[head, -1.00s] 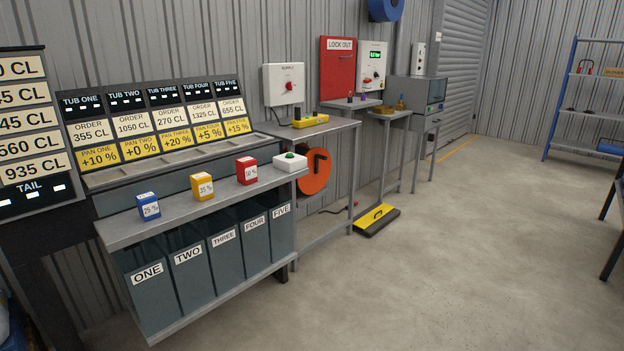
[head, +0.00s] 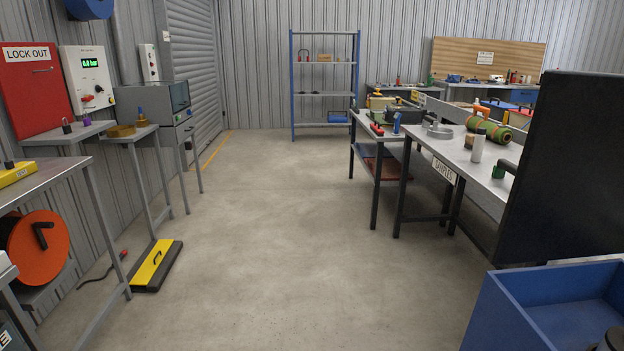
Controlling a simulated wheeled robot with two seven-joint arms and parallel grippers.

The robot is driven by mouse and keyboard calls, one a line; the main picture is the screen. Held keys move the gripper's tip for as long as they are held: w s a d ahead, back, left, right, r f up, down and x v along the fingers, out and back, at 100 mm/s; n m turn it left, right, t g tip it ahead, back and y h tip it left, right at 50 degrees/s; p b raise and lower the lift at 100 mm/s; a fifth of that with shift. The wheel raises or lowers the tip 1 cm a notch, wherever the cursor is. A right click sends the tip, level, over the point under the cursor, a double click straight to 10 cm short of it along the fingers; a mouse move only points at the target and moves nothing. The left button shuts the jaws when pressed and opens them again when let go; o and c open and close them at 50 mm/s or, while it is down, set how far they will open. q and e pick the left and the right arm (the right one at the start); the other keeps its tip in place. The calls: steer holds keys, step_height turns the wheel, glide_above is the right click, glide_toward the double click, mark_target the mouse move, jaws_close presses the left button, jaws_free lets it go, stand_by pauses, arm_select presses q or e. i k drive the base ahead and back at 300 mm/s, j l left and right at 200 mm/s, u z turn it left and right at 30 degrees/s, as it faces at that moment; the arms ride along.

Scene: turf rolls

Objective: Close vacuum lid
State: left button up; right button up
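I see nothing that I can surely name as the vacuum or its lid. A grey box-shaped machine (head: 155,102) with a dark front window stands on a stand by the left wall in the head view; I cannot tell whether it is the vacuum. A white panel (head: 88,80) with a green readout and knobs hangs beside it. Neither of my grippers is in view.
The floor (head: 270,220) is clear down the middle. A metal bench (head: 480,165) runs along the right. A large dark panel (head: 570,170) and a blue bin (head: 500,310) block the near right. Blue shelving (head: 293,90) stands at the back.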

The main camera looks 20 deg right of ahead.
mark_target(566, 200)
steer(key=i+l+z, duration=0.1)
steer(key=i+z, duration=0.35)
steer(key=i, duration=0.25)
steer(key=i+j+z, duration=0.15)
steer(key=i+z, duration=0.3)
steer(key=i, duration=0.2)
steer(key=i+z, duration=0.2)
steer(key=z, duration=0.2)
steer(key=i+z, duration=0.2)
steer(key=z, duration=0.2)
steer(key=i+j+z, duration=0.2)
steer(key=z, duration=0.2)
steer(key=i+j+z, duration=0.15)
steer(key=z, duration=0.25)
steer(key=i+j+z, duration=0.15)
steer(key=z, duration=0.25)
steer(key=i+j+z, duration=0.15)
steer(key=z, duration=0.2)
steer(key=i+j+z, duration=0.15)
steer(key=z, duration=0.2)
steer(key=i+j+z, duration=0.1)
steer(key=j+z, duration=0.3)
